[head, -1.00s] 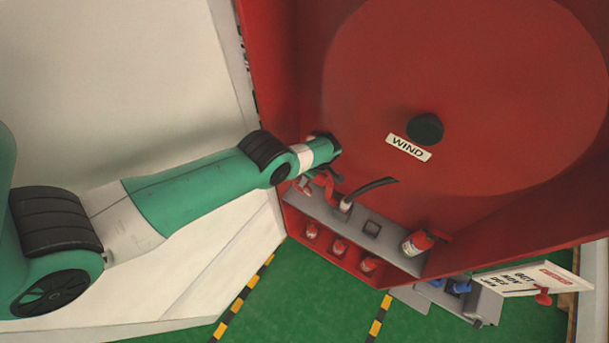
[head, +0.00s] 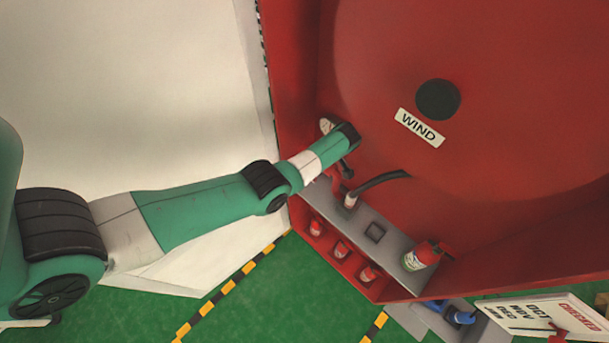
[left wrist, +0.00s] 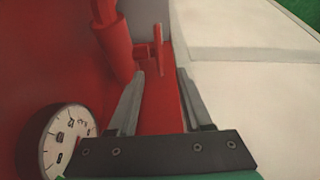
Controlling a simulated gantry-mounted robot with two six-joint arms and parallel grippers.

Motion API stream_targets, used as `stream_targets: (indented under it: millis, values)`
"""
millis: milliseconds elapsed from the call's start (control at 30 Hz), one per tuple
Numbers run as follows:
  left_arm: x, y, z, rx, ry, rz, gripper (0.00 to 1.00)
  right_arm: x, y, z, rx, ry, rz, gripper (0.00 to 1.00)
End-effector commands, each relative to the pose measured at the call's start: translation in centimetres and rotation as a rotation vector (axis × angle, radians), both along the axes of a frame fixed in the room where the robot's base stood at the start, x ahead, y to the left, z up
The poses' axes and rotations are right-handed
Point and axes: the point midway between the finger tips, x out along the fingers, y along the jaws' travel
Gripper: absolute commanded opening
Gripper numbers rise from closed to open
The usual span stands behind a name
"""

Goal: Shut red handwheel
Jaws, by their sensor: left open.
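The red handwheel (left wrist: 158,52) stands nearly edge-on in the left wrist view, on a short stem at the right of a thick red pipe (left wrist: 112,45). My left gripper (left wrist: 162,88) is open and empty. Its fingers point towards the handwheel, which shows beyond the tips and roughly between them; they look apart from it. In the head view my left gripper (head: 348,165) is by the red cabinet's inner left corner, above the red pipe (head: 334,178). My wrist seems to hide the handwheel there. My right gripper is in neither view.
A white dial gauge (left wrist: 66,140) sits close to the left finger. A black knob (head: 437,99) stands out above the WIND label (head: 419,128). A pale wall is on the left.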

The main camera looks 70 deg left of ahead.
Motion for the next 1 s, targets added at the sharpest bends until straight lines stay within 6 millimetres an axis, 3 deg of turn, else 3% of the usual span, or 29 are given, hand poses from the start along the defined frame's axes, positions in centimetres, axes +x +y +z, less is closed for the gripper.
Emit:
stream_targets:
  millis: [300,500,900,1000]
  values:
    - [-1.0,2.2,-6.6,0.000,0.001,0.003,0.50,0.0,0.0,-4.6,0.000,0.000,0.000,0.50]
    - [-1.5,3.5,-9.8,0.000,-0.001,0.002,0.50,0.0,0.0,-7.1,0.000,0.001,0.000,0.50]
    - [-1.7,3.9,-10.3,0.000,-0.002,0.001,0.50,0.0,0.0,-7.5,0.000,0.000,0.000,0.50]
    - [-1.7,3.9,-10.3,0.000,-0.002,0.001,0.32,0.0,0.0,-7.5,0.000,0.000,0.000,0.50]
